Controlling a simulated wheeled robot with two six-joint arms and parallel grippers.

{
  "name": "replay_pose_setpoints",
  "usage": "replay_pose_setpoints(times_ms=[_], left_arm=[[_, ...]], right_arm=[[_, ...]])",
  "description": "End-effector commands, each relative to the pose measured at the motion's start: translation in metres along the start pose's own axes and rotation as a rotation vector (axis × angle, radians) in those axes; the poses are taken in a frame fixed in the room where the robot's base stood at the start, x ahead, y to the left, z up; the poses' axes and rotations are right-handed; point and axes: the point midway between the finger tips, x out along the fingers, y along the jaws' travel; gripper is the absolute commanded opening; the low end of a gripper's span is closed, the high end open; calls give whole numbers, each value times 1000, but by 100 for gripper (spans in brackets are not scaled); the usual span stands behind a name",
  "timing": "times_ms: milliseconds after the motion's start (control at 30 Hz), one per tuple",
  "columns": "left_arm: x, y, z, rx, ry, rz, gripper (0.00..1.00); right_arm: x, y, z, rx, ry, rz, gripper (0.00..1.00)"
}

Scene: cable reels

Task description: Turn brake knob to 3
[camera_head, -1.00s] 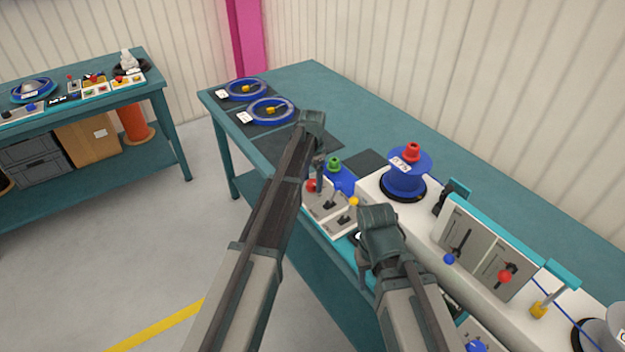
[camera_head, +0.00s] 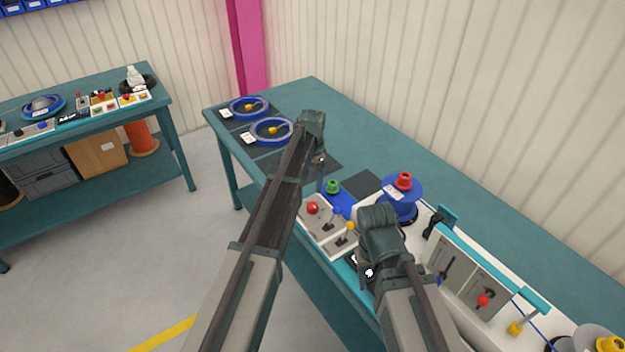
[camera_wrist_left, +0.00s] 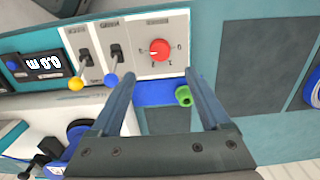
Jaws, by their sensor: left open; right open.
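The red brake knob (camera_head: 312,208) sits on a light control panel (camera_head: 312,227) at the table's near edge. In the left wrist view the red knob (camera_wrist_left: 159,49) stands on a white plate with a numbered scale; the numbers and its pointer are too small to read surely. My left gripper (camera_head: 320,178) is above the panel's far end, open and empty. In the left wrist view its fingers (camera_wrist_left: 162,76) are spread on either side below the knob, apart from it. My right gripper (camera_head: 368,270) is open over the panel's near end, its fingers partly hidden.
Levers with blue (camera_wrist_left: 110,79) and yellow (camera_wrist_left: 76,84) tips stand beside the knob. A green knob (camera_head: 332,186) on a blue base is close to my left fingers. A blue spool (camera_head: 402,195) and lever machine (camera_head: 470,275) stand to the right. The table's far side is clear.

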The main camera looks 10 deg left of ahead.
Motion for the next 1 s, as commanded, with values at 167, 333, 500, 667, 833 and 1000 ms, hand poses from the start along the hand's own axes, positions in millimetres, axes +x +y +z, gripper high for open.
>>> replay_pose_setpoints(times_ms=[167, 333, 500, 667, 833, 1000], left_arm=[[-25, 0, 0, 0, 0, 0, 80], [-27, 0, 0, 0, 0, 0, 80], [-26, 0, 0, 0, 0, 0, 80], [-26, 0, 0, 0, 0, 0, 80], [-25, 21, 7, -17, -5, -1, 80], [-23, 114, 44, -124, -30, -13, 80]], right_arm=[[-24, 2, 1, -1, 0, 0, 50], [-26, 2, 2, -1, 0, 0, 50], [-25, 2, 2, -1, 0, 0, 50], [-25, 2, 2, -1, 0, 0, 50], [-25, 2, 2, -1, 0, 0, 50], [-23, 2, 1, -1, 0, 0, 50]])
